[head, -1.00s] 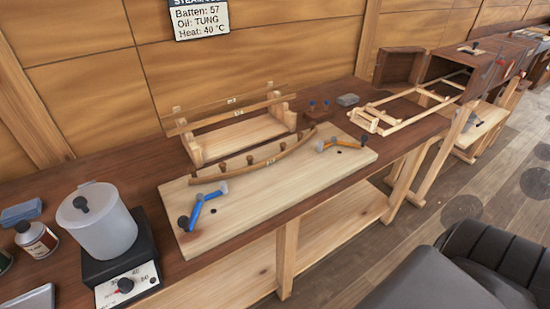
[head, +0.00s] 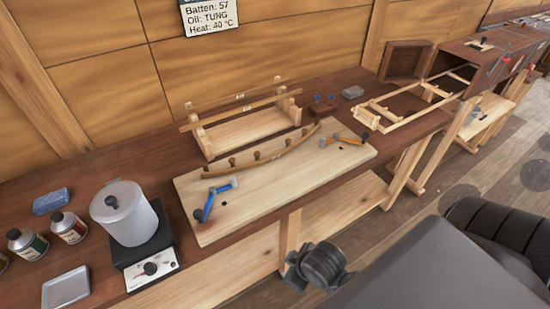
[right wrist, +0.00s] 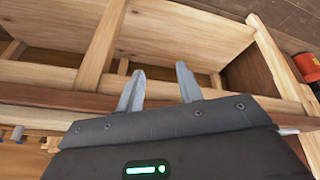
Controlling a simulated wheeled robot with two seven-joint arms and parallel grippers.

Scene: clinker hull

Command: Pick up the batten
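A wooden rack (head: 250,132) on the bench holds thin battens across its uprights. One batten (head: 222,113) lies along the front with a small label; another (head: 215,105) shows behind it, also labelled. The label numbers are too small to read. A curved wooden strip (head: 290,150) stands against pegs on the pale board (head: 260,195), between a blue-handled clamp (head: 217,198) and an orange-handled clamp (head: 345,138). My right gripper (right wrist: 160,82) is open and empty in the right wrist view, with bench woodwork beyond it. My left gripper is out of view.
A pot (head: 130,215) sits on a hotplate (head: 150,268) at the left, near cans (head: 68,227) and a grey tray (head: 66,288). A wooden frame (head: 420,105) leads into a long box (head: 470,68) at right. A wall sign (head: 208,15) reads "Batten: 57".

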